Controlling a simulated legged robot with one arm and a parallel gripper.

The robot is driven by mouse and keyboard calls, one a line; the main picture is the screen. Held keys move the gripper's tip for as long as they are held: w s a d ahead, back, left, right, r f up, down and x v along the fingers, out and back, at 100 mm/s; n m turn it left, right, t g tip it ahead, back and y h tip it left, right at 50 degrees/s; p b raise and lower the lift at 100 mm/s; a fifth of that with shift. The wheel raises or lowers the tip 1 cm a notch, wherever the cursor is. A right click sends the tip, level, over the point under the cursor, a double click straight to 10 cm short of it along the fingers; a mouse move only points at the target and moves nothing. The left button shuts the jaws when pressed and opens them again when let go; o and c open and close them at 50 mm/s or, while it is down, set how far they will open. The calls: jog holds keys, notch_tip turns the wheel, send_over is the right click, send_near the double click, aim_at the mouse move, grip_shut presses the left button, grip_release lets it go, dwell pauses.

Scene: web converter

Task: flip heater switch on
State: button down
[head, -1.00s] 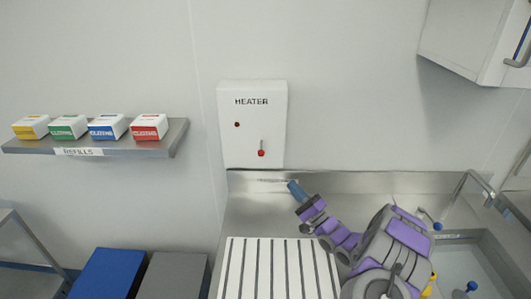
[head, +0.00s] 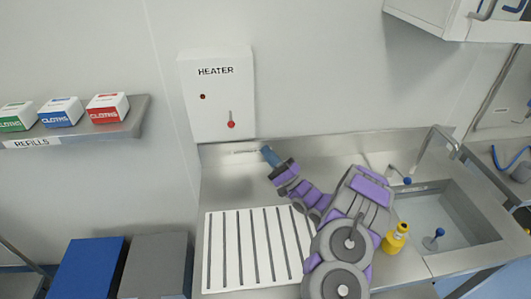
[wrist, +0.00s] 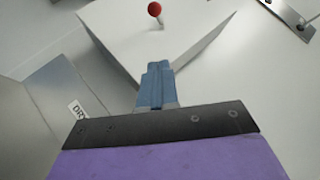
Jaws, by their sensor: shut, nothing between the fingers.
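The white heater box (head: 218,105), marked HEATER, is fixed to the wall. Its switch is a thin lever with a red knob (head: 231,124), and the knob hangs at the lower end. A small dark red lamp (head: 203,97) sits at the upper left of its front. My gripper (head: 266,151) is shut and empty, below and to the right of the box. In the wrist view the blue fingers (wrist: 157,70) point towards the box's underside (wrist: 150,40), with the red knob (wrist: 154,9) beyond them at the top. The fingers look apart from the knob.
A slatted white rack (head: 255,245) lies on the steel counter below. A yellow bottle (head: 396,237) and a sink (head: 440,225) are at right. A shelf (head: 75,135) with cloth boxes is at left. The wall around the heater is clear.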

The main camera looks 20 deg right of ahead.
aim_at(231, 119)
jog(key=w+a+r+b, duration=0.2)
jog(key=w+a+r, duration=0.3)
jog(key=a+r, duration=0.1)
jog(key=shift+a+r, duration=0.35)
jog(key=shift+a, duration=0.1)
jog(key=shift+s+r, duration=0.1)
jog(key=shift+r, duration=0.05)
jog(key=shift+s+r+m+h+p, duration=0.1)
jog(key=shift+m+h+p, duration=0.2)
jog(key=shift+m+p, duration=0.25)
